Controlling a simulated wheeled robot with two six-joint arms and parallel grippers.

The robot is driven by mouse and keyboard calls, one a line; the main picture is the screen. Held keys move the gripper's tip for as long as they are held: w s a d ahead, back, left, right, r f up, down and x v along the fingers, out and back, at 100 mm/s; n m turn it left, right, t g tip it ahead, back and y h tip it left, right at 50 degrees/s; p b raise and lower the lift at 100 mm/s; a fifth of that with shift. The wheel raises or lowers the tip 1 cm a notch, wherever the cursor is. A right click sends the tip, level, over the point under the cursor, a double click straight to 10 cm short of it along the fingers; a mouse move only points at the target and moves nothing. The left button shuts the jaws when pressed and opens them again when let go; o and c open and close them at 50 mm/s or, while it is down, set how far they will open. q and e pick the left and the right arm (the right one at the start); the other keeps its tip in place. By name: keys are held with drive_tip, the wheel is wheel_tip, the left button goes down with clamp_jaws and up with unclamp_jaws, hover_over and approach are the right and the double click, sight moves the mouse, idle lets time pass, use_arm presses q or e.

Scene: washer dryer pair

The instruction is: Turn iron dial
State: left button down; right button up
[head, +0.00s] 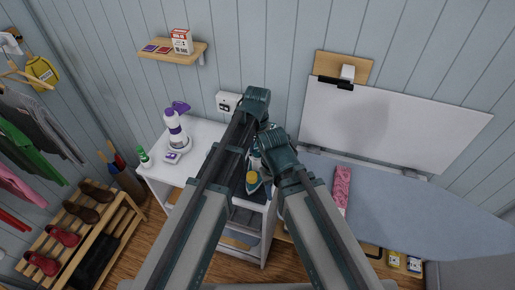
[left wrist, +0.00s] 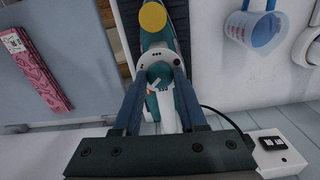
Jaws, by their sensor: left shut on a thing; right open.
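The iron (head: 253,183) is teal and white with a round yellow part. It sits between my two arms in the head view and is partly hidden by them. In the left wrist view the iron (left wrist: 153,42) points away, with its round dial (left wrist: 157,73) between my left fingers. My left gripper (left wrist: 159,80) is shut on the dial, one finger on each side. In the head view my left gripper (head: 257,103) is above the iron, its fingers hidden. My right gripper (head: 272,145) is lower, close beside the left arm. It is open, though its fingertips are hard to see.
A blue ironing board (head: 400,213) with a pink patterned cloth (head: 341,185) lies right. A measuring cup (left wrist: 255,27) stands near the iron. A wall socket (head: 228,102) is behind. A purple-white bottle (head: 175,131) stands on the white cabinet top (head: 207,132).

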sight(257, 152)
use_arm(q)
drive_tip(key=shift+m, duration=0.9)
drive_tip(key=shift+c, duration=2.2)
unclamp_jaws()
drive_tip(key=shift+r, duration=0.1)
wheel_tip(257, 152, up, 14)
drive_tip(key=p, duration=1.4)
drive_tip(key=shift+f, duration=0.3)
